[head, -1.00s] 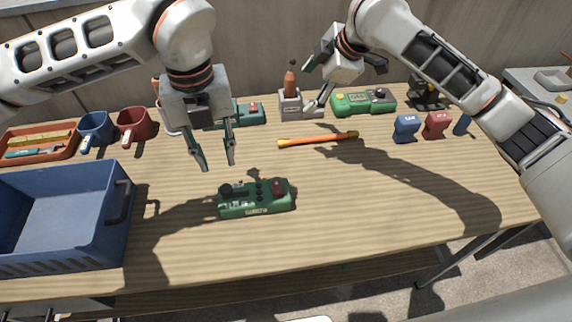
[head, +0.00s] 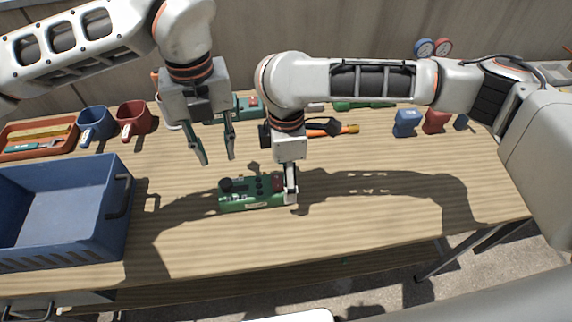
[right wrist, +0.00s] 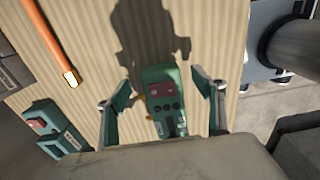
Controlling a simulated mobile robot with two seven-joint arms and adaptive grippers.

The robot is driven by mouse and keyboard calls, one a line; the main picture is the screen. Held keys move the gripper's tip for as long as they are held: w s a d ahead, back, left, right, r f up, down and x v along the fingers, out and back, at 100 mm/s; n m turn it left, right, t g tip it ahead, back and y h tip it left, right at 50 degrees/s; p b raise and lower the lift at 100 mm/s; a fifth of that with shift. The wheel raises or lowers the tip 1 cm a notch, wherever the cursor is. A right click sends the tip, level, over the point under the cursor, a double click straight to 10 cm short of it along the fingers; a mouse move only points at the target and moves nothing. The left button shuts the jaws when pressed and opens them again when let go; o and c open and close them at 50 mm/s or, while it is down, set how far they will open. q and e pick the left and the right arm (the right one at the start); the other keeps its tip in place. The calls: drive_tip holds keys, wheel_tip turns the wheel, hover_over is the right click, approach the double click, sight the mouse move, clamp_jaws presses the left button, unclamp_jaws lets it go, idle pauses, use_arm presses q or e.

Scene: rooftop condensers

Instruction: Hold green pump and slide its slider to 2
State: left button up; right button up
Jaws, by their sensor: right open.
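The green pump (head: 236,200) lies on the table in front of my arms, with dark knobs and a red part on top. In the right wrist view the pump (right wrist: 158,75) lies between the two spread fingers of my right gripper (right wrist: 163,87). In the head view my right gripper (head: 290,194) points down at the pump's right end and hides part of it. A gap shows on both sides of the pump. My left gripper (head: 217,158) is open and empty, above and behind the pump's left end. The slider's setting is too small to read.
A blue crate (head: 122,215) stands at the left. An orange tray (head: 60,148), a blue cup (head: 97,122) and a red cup (head: 134,115) stand behind it. The table front right is clear.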

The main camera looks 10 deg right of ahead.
sight(224, 181)
drive_tip(key=shift+f, duration=2.25)
drive_tip(key=c, duration=1.6)
use_arm(q)
drive_tip(key=shift+o, duration=1.3)
use_arm(e)
drive_tip(key=shift+c, duration=0.5)
use_arm(q)
drive_tip(key=w+a+r+n+g+h, duration=0.1)
drive_tip(key=w+a+n+g+h, duration=0.25)
drive_tip(key=n, duration=0.35)
drive_tip(key=x, duration=1.1)
drive_tip(key=shift+w+a+f, duration=0.2)
drive_tip(key=shift+w+f, duration=0.05)
